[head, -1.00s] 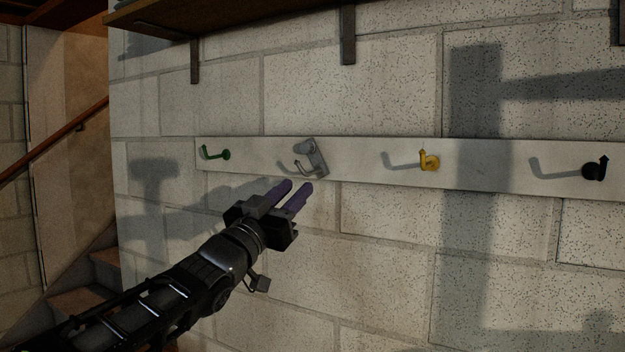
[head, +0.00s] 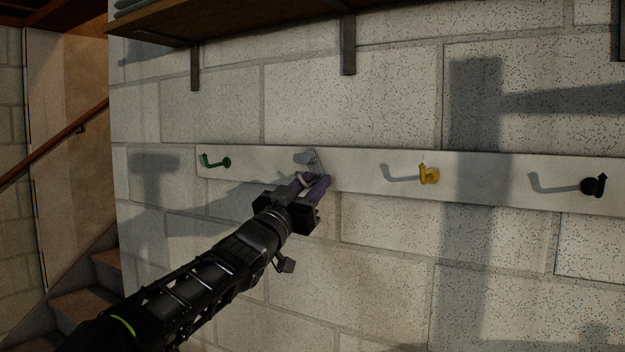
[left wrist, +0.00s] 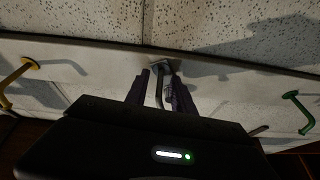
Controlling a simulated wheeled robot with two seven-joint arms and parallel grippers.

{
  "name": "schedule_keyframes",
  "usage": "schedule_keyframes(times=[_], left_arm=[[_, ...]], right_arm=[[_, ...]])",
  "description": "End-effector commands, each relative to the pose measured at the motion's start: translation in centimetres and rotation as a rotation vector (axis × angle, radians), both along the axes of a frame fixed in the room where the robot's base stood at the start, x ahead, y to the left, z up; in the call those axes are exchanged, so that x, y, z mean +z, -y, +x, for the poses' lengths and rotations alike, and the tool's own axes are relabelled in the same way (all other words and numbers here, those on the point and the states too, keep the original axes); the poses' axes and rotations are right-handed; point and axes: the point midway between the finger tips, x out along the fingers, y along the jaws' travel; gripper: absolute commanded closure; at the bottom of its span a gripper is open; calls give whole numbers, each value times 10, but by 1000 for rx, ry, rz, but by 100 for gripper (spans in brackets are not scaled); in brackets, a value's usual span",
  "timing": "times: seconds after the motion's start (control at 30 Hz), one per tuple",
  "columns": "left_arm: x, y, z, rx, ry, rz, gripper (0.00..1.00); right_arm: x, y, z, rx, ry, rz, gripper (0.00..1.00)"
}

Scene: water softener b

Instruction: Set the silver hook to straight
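The silver hook (head: 309,157) is mounted on the white board (head: 375,186), between the green and yellow hooks. Its plate looks tilted, and its lower part is hidden by my left gripper (head: 313,180) in the head view. In the left wrist view the silver hook (left wrist: 160,84) stands between the two purple fingers of my left gripper (left wrist: 158,90). The fingers are apart, one on each side of the prong, with a gap on the left; I cannot tell if the right finger touches it. My right gripper is not in view.
A green hook (head: 217,162), a yellow hook (head: 429,175) and a black hook (head: 593,186) are on the same board. A bracketed shelf (head: 240,22) hangs above. Stairs (head: 85,295) are at the left. The wall below the board is clear.

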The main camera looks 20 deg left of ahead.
Motion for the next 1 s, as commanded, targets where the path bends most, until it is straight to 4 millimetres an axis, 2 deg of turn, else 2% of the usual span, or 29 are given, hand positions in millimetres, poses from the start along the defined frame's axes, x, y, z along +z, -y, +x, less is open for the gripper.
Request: schedule_keyframes(times=[0.23, 0.6, 1.0], left_arm=[[0, 0, 0, 0, 0, 0, 72], [0, 0, 0, 0, 0, 0, 100], [0, 0, 0, 0, 0, 0, 100]], right_arm=[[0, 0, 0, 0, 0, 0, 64], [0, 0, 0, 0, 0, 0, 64], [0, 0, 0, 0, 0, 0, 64]])
